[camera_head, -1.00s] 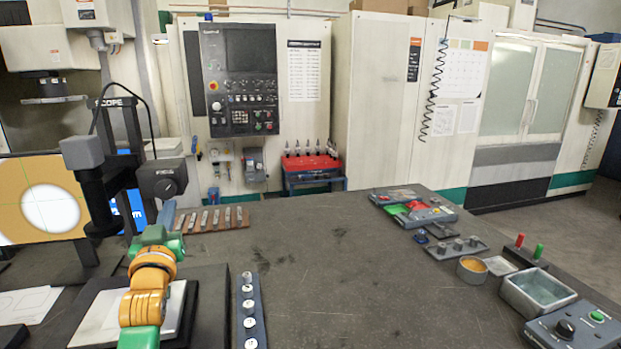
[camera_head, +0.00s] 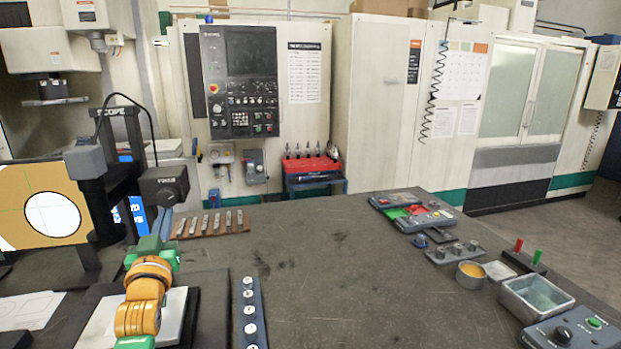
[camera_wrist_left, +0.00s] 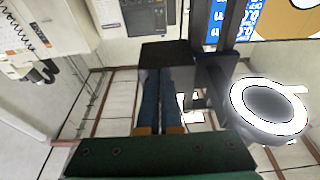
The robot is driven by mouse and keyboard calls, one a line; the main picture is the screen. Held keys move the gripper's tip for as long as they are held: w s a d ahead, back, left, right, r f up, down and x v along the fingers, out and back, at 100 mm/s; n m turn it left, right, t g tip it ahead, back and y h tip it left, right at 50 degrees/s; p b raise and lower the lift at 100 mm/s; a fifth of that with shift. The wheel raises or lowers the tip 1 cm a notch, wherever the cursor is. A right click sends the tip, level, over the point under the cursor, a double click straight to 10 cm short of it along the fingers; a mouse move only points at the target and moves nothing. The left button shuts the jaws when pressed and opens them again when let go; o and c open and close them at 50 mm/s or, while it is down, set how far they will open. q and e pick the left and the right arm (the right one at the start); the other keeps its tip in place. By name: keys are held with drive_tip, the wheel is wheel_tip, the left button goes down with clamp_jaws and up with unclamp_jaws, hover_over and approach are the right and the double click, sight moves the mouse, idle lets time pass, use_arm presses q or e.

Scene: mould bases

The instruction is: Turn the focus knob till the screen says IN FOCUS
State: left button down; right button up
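The microscope (camera_head: 88,165) stands at the left of the bench, with a dark focus box (camera_head: 163,180) on its right side. The focus knob (camera_head: 167,194) is on the box's near face. The orange screen (camera_head: 40,205), cut off at the left edge, shows a white disc with a crisp dark outline; I can read no words on it. My left gripper (camera_head: 165,212) reaches up to the knob. In the left wrist view its two blue fingers (camera_wrist_left: 158,78) lie close together, a narrow gap between them, tips at the box (camera_wrist_left: 165,54). The knob is hidden there, so the grip is unclear. My right gripper is out of view.
A metal strip with several round pieces (camera_head: 248,310) and a brown rack of metal bars (camera_head: 212,222) lie near my left arm. Trays, a metal bin (camera_head: 537,297) and a control box (camera_head: 575,332) line the right side. The bench middle is clear.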

use_arm(q)
drive_tip(key=r+p+v, duration=0.1)
drive_tip(key=p+v, duration=0.2)
drive_tip(key=v, duration=0.3)
drive_tip(key=shift+s, duration=0.25)
drive_tip(key=w+b, duration=0.6)
drive_tip(key=shift+a, duration=0.25)
drive_tip(key=shift+f, duration=0.1)
drive_tip(key=shift+r+p, duration=0.35)
idle(0.6)
drive_tip(key=shift+w+a+r, duration=0.1)
idle(0.3)
